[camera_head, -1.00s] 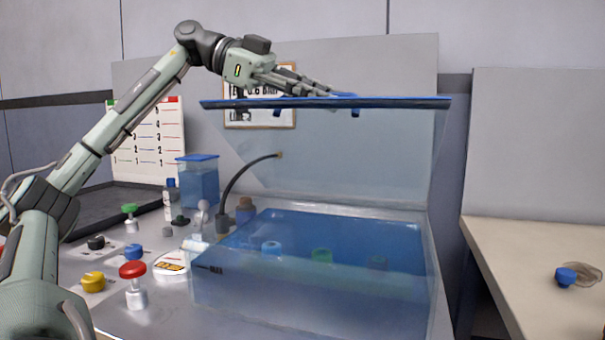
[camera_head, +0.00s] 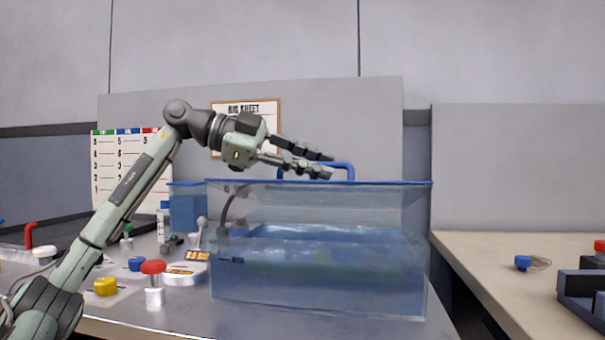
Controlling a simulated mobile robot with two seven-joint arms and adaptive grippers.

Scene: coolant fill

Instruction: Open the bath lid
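The bath (camera_head: 320,285) is a clear tank of blue liquid on the metal bench. Its blue-edged lid (camera_head: 400,183) shows nearly edge-on along the top and looks flat and closed. A blue handle (camera_head: 352,172) arches above the lid. My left gripper (camera_head: 331,167) reaches in from the left, just above the lid and at the handle. Its two fingers are apart, one above the other, and hide part of the handle. Whether a finger touches the handle is unclear. My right gripper is not in view.
Left of the bath are a red-capped bottle (camera_head: 153,285), a yellow knob (camera_head: 106,287), a blue knob (camera_head: 136,264) and a white scale-like device (camera_head: 187,273). A blue container (camera_head: 186,208) stands behind. A side table (camera_head: 480,250) stands to the right, with a gap between.

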